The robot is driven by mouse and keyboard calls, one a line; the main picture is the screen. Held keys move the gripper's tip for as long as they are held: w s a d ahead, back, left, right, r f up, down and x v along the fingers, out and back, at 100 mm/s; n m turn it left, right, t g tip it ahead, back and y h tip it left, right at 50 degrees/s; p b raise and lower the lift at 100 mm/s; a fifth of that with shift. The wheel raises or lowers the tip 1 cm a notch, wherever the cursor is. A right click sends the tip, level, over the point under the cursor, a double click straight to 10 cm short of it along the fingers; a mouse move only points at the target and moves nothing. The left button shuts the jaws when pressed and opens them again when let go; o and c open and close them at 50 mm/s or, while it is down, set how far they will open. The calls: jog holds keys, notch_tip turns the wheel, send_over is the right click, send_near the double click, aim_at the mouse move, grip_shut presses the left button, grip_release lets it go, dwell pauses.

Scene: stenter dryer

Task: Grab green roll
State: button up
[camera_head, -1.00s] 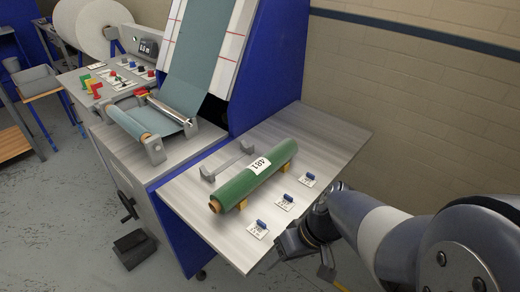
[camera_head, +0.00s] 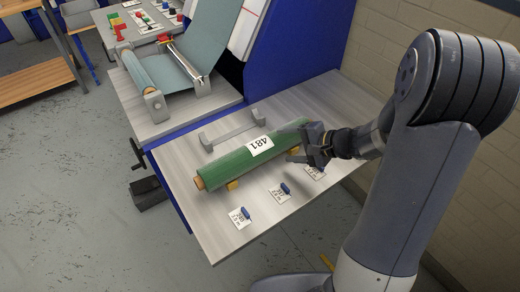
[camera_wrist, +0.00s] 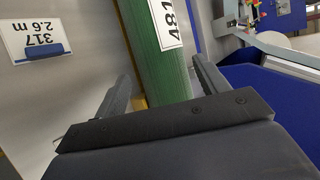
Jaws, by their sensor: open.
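The green roll (camera_head: 228,166) lies on yellow supports on the grey side table (camera_head: 189,206), with a white label marked 481 near its middle. Its brown core end shows at the left. My gripper (camera_head: 300,143) is open at the roll's right end, just past the label. In the wrist view the green roll (camera_wrist: 155,60) runs between the two fingers of my gripper (camera_wrist: 165,85), with a finger on each side. I cannot tell whether either finger touches it. The roll's far right end is partly hidden by my gripper.
An empty grey holder bar (camera_head: 229,129) stands behind the roll. Several small blue-handled tags lie in front of it, one marked 317 (camera_wrist: 38,38). The blue machine frame (camera_head: 310,45) rises behind the table. A teal fabric roller (camera_head: 145,82) sits at the upper left.

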aim_at(278, 147)
jog(key=shift+s+p+x, duration=0.15)
jog(key=shift+p+x, duration=0.05)
jog(key=shift+x, duration=1.35)
jog(key=shift+s+p+x, duration=0.15)
jog(key=shift+p+x, duration=0.05)
jog(key=shift+x, duration=1.3)
jog(key=shift+a, duration=0.15)
jog(key=shift+c, duration=0.3)
jog(key=c, duration=1)
